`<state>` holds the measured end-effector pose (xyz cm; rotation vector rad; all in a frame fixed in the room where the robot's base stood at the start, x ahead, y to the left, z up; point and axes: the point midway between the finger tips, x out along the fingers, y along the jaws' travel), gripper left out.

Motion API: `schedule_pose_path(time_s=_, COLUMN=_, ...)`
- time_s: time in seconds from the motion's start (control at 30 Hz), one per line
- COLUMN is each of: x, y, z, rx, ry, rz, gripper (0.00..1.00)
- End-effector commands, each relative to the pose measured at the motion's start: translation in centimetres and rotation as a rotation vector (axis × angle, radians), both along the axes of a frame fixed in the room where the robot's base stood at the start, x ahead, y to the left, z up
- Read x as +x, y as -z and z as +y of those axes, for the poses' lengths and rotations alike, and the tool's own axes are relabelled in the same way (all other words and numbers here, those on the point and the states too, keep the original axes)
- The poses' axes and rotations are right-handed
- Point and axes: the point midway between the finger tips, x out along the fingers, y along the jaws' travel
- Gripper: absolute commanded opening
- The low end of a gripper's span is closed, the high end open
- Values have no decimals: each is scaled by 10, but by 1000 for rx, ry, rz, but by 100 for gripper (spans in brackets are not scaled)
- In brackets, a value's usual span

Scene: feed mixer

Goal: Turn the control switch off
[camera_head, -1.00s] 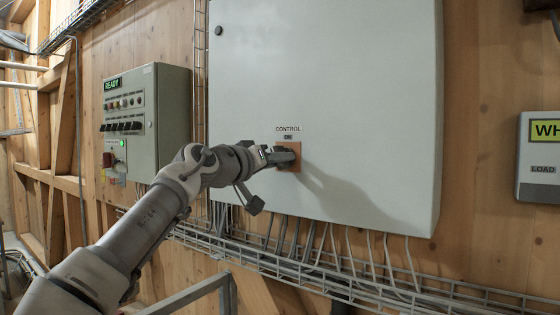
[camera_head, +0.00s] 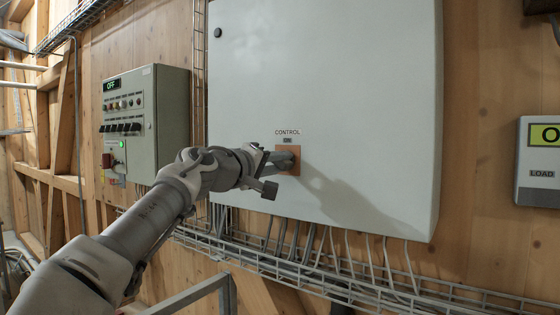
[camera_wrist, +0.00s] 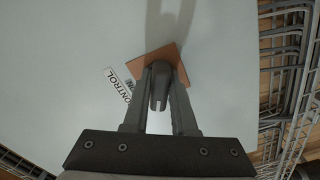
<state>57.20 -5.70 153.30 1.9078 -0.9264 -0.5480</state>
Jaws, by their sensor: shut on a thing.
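The control switch (camera_head: 289,157) is a grey knob on an orange-brown square plate (camera_head: 294,169), low on the large pale cabinet door (camera_head: 330,80). A "CONTROL" label (camera_head: 287,132) sits above it, with a small dark indicator (camera_head: 287,140) between. My gripper (camera_head: 281,160) reaches in from the left and is shut on the knob. In the wrist view the knob (camera_wrist: 158,82) stands between the two fingers of my gripper (camera_wrist: 160,98), with the plate (camera_wrist: 140,63) behind. The fingers partly hide the knob in the head view.
A grey panel (camera_head: 170,110) with buttons and a display reading "OFF" (camera_head: 112,85) hangs at the left. A box at the right edge has a display (camera_head: 543,135) showing "O", cut off. A wire cable tray (camera_head: 330,280) runs below the cabinet.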

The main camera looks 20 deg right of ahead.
Motion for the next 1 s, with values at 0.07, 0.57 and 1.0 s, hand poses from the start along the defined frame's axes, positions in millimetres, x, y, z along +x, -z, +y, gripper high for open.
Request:
schedule_pose_path(time_s=0.07, x=0, y=-2, z=0, rx=-43, ry=-1, rz=58, gripper=0)
schedule_pose_path(time_s=0.57, x=-1, y=-3, z=-1, rx=-263, ry=0, rz=339, gripper=0)
schedule_pose_path(time_s=1.0, x=-1, y=-2, z=-1, rx=-321, ry=1, rz=408, gripper=0)
